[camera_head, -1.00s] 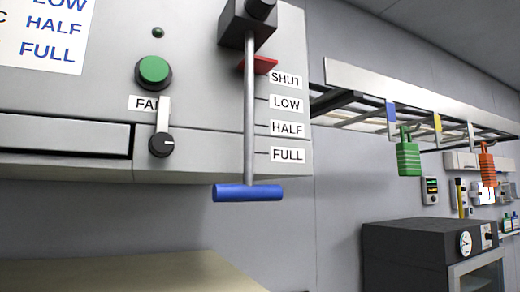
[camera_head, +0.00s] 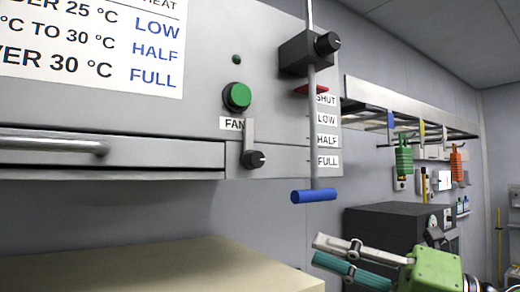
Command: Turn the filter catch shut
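The filter catch (camera_head: 249,136) is a pale flat lever on a dark round knob, on the grey cabinet front. It points up, beside the right end of the drawer front (camera_head: 120,154), and does not lie across it. My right gripper (camera_head: 319,250) has a green body with one whitish and one teal finger. It is below and right of the catch, pointing left and touching nothing visible. Its fingers lie close together, and I cannot tell whether they are open or shut. My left gripper is not in view.
A long lever with a blue handle (camera_head: 314,196) hangs right of the catch, by the SHUT to FULL labels. A green fan button (camera_head: 237,96) is above the catch. A beige surface (camera_head: 170,265) lies below. A dark box (camera_head: 385,225) stands behind my gripper.

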